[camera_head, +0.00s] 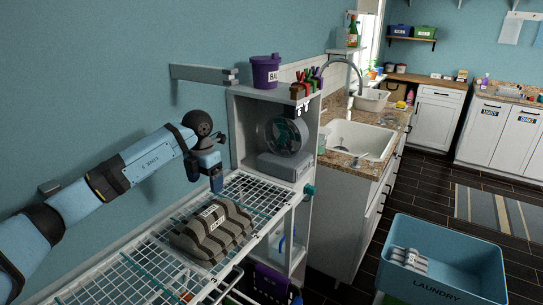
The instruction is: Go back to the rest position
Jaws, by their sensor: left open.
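My left arm reaches in from the left, and its gripper (215,178) points down above the far part of the white wire rack (258,190). The gripper is open, and nothing shows between its fingers. A striped, folded bundle with a label (213,232) lies on the rack, nearer than the gripper and apart from it. My right gripper is not in this view.
A shelf unit (245,135) with a purple bin (266,71) on top stands just beyond the rack. A sink counter (383,150) lies behind it. A blue laundry basket (445,245) stands on the floor at right. Dark floor shows between basket and cabinets.

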